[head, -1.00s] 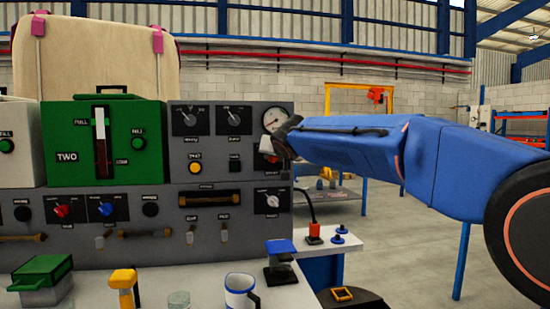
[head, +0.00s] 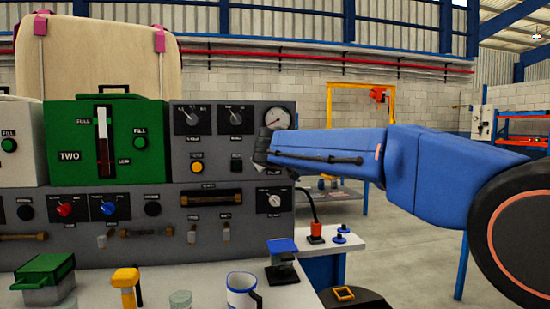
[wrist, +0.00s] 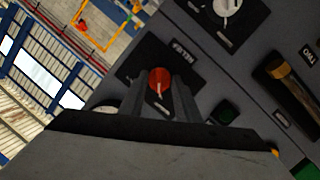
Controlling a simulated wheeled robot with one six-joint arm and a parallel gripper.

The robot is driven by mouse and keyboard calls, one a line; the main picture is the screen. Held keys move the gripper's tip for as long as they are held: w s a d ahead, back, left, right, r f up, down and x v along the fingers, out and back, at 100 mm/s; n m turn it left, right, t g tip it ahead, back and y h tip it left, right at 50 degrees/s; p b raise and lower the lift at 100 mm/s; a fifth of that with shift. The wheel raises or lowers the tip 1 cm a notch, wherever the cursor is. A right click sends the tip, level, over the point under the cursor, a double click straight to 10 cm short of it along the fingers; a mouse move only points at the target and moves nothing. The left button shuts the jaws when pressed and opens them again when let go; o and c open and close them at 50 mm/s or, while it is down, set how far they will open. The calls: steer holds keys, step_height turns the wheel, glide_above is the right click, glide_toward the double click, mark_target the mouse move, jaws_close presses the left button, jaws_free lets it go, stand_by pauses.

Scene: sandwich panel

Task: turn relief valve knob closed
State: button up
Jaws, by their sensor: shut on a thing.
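The relief valve knob is a round red knob (wrist: 159,76) with a white pointer line, on a dark plate of the grey panel. In the wrist view its pointer runs roughly down the picture, toward my gripper's base. My gripper (wrist: 159,92) is shut on the knob, with one finger at each side. In the head view my gripper (head: 263,148) is against the panel's right part, just below the round gauge (head: 277,118). There it hides the knob and its plate.
A white knob (head: 274,199) sits below my gripper. A dark green button (head: 236,165) and an amber button (head: 197,167) lie to the left. The bench below holds a blue-topped stand (head: 282,260) and a mug (head: 241,290).

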steer(key=shift+f+n, duration=0.1)
steer(key=shift+n, duration=0.2)
stand_by(0.4)
steer(key=o, duration=1)
steer(key=s+r, duration=0.1)
steer(key=s, duration=0.4)
steer(key=s+r, duration=0.1)
steer(key=s, duration=0.5)
steer(key=s+r, duration=0.1)
steer(key=s, duration=0.5)
steer(key=shift+d, duration=0.4)
